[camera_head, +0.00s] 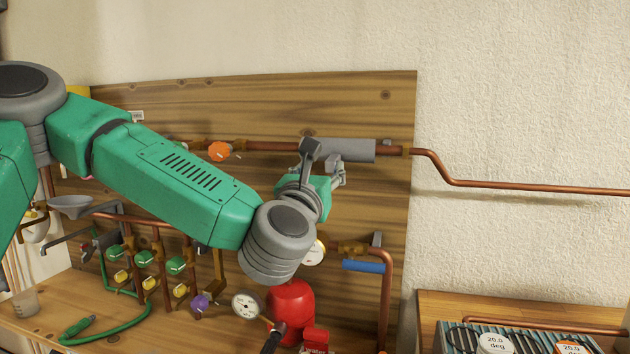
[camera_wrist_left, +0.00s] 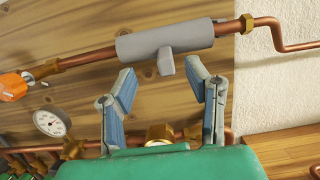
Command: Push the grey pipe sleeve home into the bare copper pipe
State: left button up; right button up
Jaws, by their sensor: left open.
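The grey pipe sleeve (camera_head: 352,150) sits around the horizontal copper pipe (camera_head: 275,146) on the wooden board; it also shows in the left wrist view (camera_wrist_left: 150,43). A small grey tab sticks out from the sleeve's underside. Bare copper shows on both sides of it, with a short stretch between its right end and a brass fitting (camera_wrist_left: 246,23). My left gripper (camera_wrist_left: 160,74) is open, its fingers spread just below the sleeve with the tab between their tips. In the head view the left gripper (camera_head: 323,158) overlaps the sleeve's left end. My right gripper is out of view.
An orange valve knob (camera_head: 219,151) is on the pipe to the left. Below my arm are a red tank (camera_head: 291,305), a gauge (camera_head: 246,305) and a blue-handled valve (camera_head: 363,266). Right of the board the pipe bends down along bare wall.

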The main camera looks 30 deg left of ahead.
pick_arm(q)
jog(key=v, duration=0.4)
jog(key=shift+s+a+f, duration=0.2)
jog(key=shift+s, duration=0.1)
jog(key=shift+d, duration=0.1)
jog(key=s+d+f+m+g+h, duration=0.25)
jog(key=f+m, duration=0.45)
jog(key=f, duration=0.4)
jog(key=s+d+f+m+g+h, duration=0.25)
jog(key=f+m, duration=0.45)
jog(key=f, duration=0.4)
jog(key=s+d+f+m+g+h, duration=0.1)
jog(key=d+f+m+g+h, duration=0.15)
jog(key=f+m, duration=0.65)
jog(key=s+a+f+m+g+y, duration=0.1)
jog(key=s+a+f+m+g, duration=0.2)
jog(key=s+f+m+g, duration=0.3)
jog(key=s+a+f+m+g+y, duration=0.1)
jog(key=s+a+f+m+g, duration=0.3)
jog(key=s+f+m, duration=0.6)
jog(key=s+f+g, duration=0.1)
jog(key=s+f, duration=0.5)
jog(key=s, duration=0.3)
jog(key=shift+a+g, duration=0.3)
jog(key=shift+g, duration=0.05)
jog(key=shift+y, duration=0.25)
